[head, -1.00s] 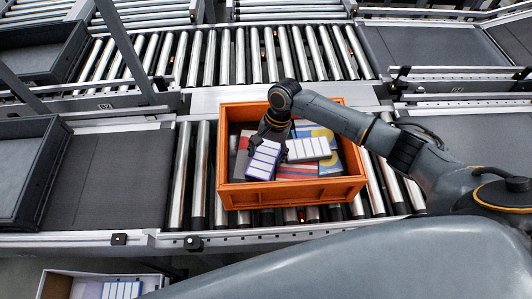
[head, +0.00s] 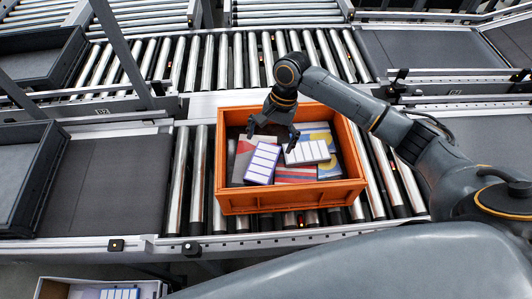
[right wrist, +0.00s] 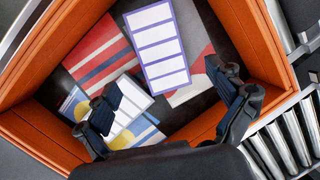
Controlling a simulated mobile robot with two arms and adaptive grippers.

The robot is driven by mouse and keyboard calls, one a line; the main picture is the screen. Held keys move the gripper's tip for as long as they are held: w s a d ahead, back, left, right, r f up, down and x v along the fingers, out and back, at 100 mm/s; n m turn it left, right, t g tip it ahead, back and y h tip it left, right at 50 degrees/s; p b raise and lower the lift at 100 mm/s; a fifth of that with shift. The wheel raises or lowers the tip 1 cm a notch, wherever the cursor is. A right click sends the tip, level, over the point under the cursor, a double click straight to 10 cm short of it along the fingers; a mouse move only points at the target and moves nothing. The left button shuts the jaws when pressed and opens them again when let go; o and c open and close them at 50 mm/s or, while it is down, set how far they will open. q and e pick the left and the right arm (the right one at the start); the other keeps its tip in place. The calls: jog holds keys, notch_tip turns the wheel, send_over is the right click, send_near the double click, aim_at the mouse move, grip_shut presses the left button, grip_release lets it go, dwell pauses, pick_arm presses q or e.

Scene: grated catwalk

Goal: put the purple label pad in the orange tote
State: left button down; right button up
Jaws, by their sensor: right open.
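The purple label pad (head: 262,163), white labels with a purple border, lies inside the orange tote (head: 293,197), at the left of its contents. It also shows in the right wrist view (right wrist: 158,47), lying partly over a red, grey and white flat item. My right gripper (head: 272,133) is open and empty above the tote, apart from the pad. In the right wrist view its two fingers (right wrist: 170,103) are spread, with the pad beyond them. My left gripper is not in view.
A second label pad, whitish (head: 307,152), and several flat coloured packages lie in the tote. The tote stands on a roller conveyor (head: 179,190). A dark tray (head: 28,170) is at the left. A white box (head: 62,287) with labels is at the lower left.

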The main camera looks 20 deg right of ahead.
jog(key=shift+v, duration=2.3)
jog(key=shift+r, duration=0.1)
